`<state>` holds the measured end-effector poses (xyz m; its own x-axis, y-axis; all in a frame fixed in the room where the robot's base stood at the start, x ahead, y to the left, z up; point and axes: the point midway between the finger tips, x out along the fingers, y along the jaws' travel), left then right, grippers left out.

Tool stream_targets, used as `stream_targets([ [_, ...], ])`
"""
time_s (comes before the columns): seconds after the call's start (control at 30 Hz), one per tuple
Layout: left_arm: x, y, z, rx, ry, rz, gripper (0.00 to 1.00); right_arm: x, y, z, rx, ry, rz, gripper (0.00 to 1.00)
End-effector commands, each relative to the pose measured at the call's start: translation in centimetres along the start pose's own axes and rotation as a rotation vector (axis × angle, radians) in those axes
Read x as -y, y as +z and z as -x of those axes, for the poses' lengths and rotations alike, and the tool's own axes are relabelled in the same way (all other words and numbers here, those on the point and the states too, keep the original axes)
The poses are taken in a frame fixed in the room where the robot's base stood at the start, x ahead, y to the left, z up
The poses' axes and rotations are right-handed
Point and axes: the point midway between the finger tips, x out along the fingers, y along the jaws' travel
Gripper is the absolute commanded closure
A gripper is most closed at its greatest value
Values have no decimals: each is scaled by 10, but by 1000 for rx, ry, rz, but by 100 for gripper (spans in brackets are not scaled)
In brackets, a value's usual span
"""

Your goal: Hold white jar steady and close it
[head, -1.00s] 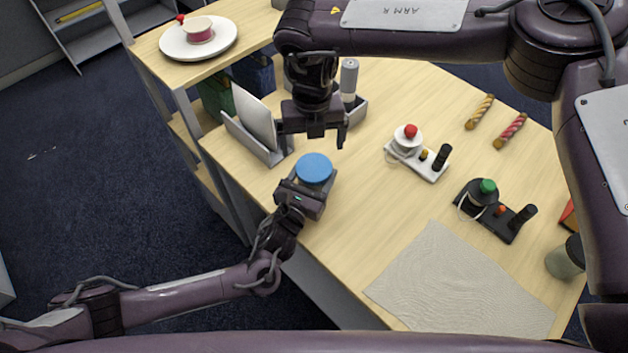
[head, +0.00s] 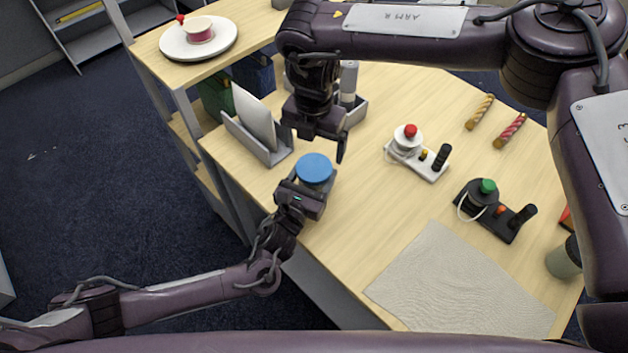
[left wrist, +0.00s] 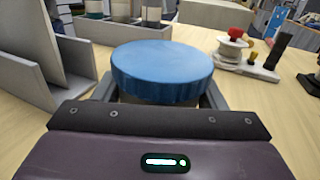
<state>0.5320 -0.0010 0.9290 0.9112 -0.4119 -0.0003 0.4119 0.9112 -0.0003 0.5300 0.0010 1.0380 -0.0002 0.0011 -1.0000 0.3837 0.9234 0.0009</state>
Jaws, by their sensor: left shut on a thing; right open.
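The white jar shows in the left wrist view as a pale body (left wrist: 146,98) under a blue lid (left wrist: 162,70). The lid sits on top of the jar and looks level; I cannot tell how tightly it is on. In the head view the blue lid (head: 314,168) hides most of the jar. My left gripper (head: 316,186) is shut around the jar below the lid, on the table. My right gripper (head: 318,148) is open and empty, above and just behind the lid, apart from it.
A grey holder (head: 262,146) with upright sheets stands behind left of the jar. A white-based device with a red knob (head: 411,131) and a dark one with a green knob (head: 488,186) stand to the right. A grey cloth (head: 455,285) lies at the front; table between is clear.

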Motion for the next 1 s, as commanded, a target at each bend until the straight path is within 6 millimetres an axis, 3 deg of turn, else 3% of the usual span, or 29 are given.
stream_targets([
  [0.33,0,-1,0,-2,-1,0,99,1,0,-52,-1,-3,0,6],
  [0.77,0,-1,0,-2,0,0,99,1,0,-63,0,-2,1,6],
  [1.0,0,-1,0,-1,0,0,99,0,0,-63,0,-1,1,33],
])
